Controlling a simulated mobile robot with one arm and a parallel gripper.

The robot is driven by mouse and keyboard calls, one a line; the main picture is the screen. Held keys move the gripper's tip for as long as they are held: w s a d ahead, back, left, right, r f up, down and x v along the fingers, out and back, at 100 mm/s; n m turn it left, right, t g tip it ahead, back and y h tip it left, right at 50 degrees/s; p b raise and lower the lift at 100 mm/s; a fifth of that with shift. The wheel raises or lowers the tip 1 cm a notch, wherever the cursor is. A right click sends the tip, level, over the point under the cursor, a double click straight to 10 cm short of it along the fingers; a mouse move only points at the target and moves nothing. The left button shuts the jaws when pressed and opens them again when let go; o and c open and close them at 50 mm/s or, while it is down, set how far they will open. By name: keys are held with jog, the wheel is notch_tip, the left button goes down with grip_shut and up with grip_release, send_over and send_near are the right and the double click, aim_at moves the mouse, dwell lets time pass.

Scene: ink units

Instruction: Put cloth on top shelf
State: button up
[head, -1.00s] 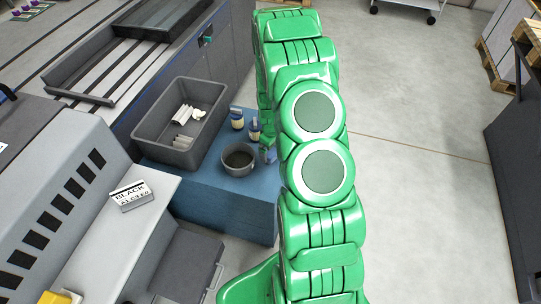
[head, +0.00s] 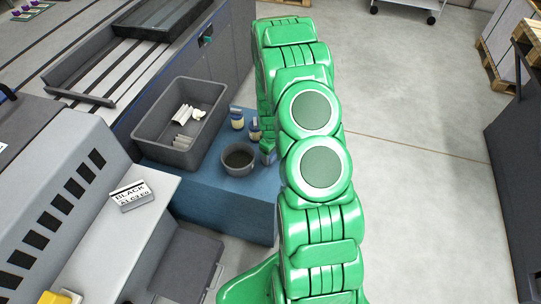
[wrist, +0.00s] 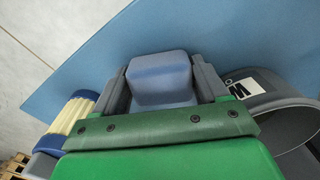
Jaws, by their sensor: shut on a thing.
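My gripper (wrist: 162,82) is shut on a smooth blue-grey block-like thing (wrist: 160,72), seen between both fingers in the wrist view. It hangs over or rests on the blue surface; I cannot tell which. In the head view my gripper (head: 268,150) is mostly hidden behind my green arm, just right of a dark grey pot. White crumpled and folded pieces (head: 184,118), possibly cloth, lie in a grey bin (head: 150,125). I cannot make out a top shelf.
The dark grey pot (head: 238,159) stands on the blue bench (head: 235,196); it also shows close to my right finger in the wrist view (wrist: 285,97). Cream-and-blue items (head: 237,118) stand behind it. Open floor lies right.

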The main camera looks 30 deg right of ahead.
jog(key=shift+r, duration=0.1)
jog(key=shift+r, duration=0.55)
notch_tip(320, 180, up, 2)
jog(key=shift+r, duration=0.1)
jog(key=s+a+r, duration=0.2)
jog(key=s+r, duration=0.2)
jog(key=s, duration=0.2)
jog(key=s+a+r, duration=0.2)
jog(key=s+r, duration=0.3)
jog(key=s, duration=0.2)
jog(key=shift+s+a+r, duration=0.15)
jog(key=shift+a+r, duration=0.1)
